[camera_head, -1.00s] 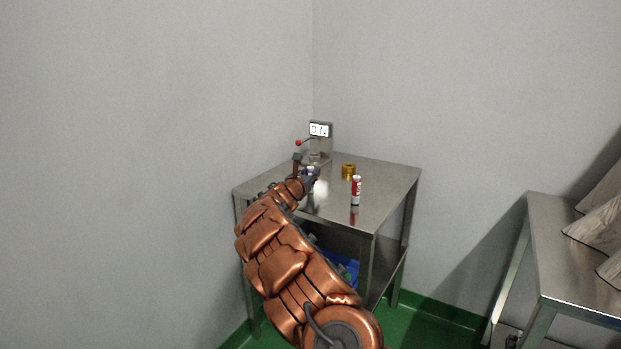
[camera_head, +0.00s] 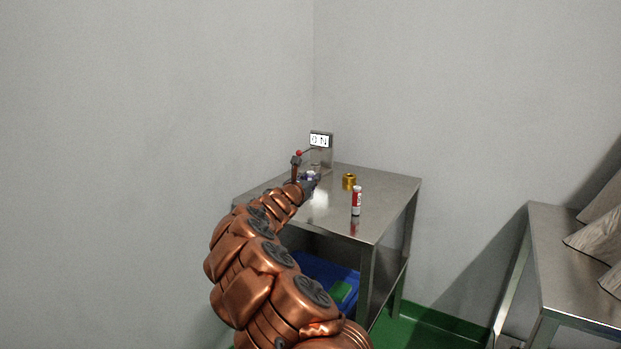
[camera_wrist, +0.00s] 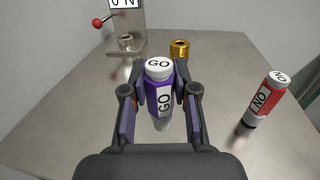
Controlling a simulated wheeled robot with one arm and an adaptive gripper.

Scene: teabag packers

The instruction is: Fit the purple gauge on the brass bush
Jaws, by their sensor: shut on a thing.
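My gripper (camera_wrist: 159,110) is shut on the purple gauge (camera_wrist: 153,97), whose white cap reads GO. The gauge stands between the two fingers with its pale lower end toward the table. It also shows small in the head view (camera_head: 311,175), mostly hidden by my gripper. The brass bush (camera_wrist: 179,49) stands on the steel table beyond the gauge and a little to its right, apart from it. In the head view the bush (camera_head: 349,182) is right of my gripper. Its top opening faces up.
A red and white gauge marked NO (camera_wrist: 264,98) stands to the right; it is also in the head view (camera_head: 357,201). A steel fixture with a red-knobbed lever and a sign (camera_head: 320,141) stands at the back. A blue bin (camera_head: 325,275) sits below the tabletop (camera_head: 385,190).

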